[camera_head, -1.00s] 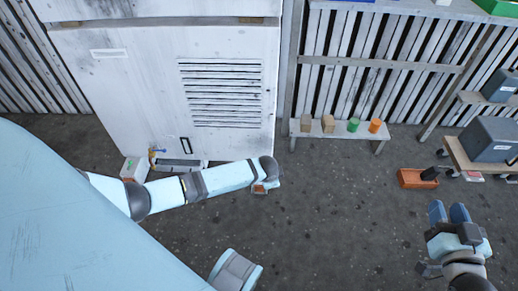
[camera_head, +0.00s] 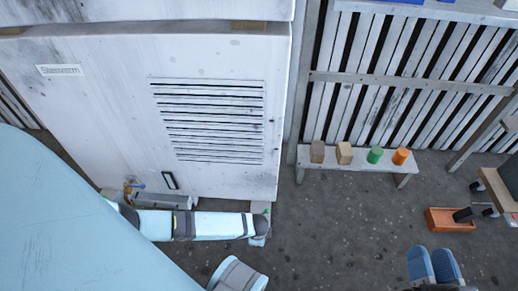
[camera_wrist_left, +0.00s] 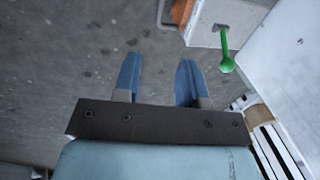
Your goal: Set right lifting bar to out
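The pale blower housing (camera_head: 215,60), with a slatted vent, stands at the left in the head view.
A low bench (camera_head: 350,166) with small blocks and cylinders stands right of the housing. An orange tray (camera_head: 447,219) lies on the floor further right, near a shelf (camera_head: 497,190). Between them is open dark floor (camera_head: 335,230).

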